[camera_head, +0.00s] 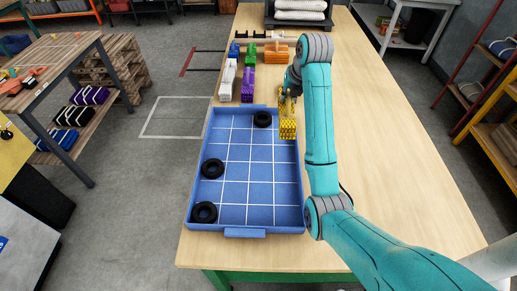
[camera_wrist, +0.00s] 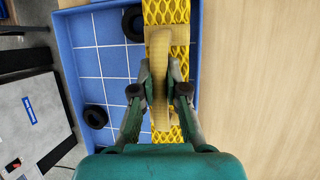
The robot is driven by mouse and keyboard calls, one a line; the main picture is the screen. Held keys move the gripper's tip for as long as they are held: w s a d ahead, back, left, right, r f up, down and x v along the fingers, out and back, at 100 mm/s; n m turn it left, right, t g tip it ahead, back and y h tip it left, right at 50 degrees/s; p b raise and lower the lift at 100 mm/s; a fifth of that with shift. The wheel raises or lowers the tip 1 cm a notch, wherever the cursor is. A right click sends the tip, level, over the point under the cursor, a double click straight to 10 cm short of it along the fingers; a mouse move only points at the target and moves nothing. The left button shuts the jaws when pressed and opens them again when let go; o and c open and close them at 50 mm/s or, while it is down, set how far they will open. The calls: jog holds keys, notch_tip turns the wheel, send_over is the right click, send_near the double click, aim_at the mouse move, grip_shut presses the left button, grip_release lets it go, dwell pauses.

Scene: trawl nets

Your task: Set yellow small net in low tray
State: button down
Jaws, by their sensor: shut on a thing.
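The yellow small net (camera_head: 287,126) is a yellow mesh bundle with a pale band. My gripper (camera_head: 290,92) is shut on it, over the right side of the low tray near its far right corner. In the wrist view the yellow net (camera_wrist: 180,62) lies lengthwise between the fingers of my gripper (camera_wrist: 160,92), which close on its pale band. The low tray (camera_head: 246,231) is blue with a white grid and holds black rings (camera_head: 212,168) at its left and far side. I cannot tell whether the net touches the tray.
Beyond the tray lie a white net (camera_head: 227,82), a purple net (camera_head: 248,85), a green one (camera_head: 250,55), an orange one (camera_head: 277,53) and a blue one (camera_head: 234,50). The wooden table (camera_head: 385,150) is clear to the right. A rack with white bundles (camera_head: 300,10) stands at the back.

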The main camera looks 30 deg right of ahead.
notch_tip(320, 180, down, 9)
jog(key=shift+f, duration=0.2)
dwell(0.3)
jog(key=shift+f, duration=0.1)
jog(key=c, duration=1.2)
grip_release()
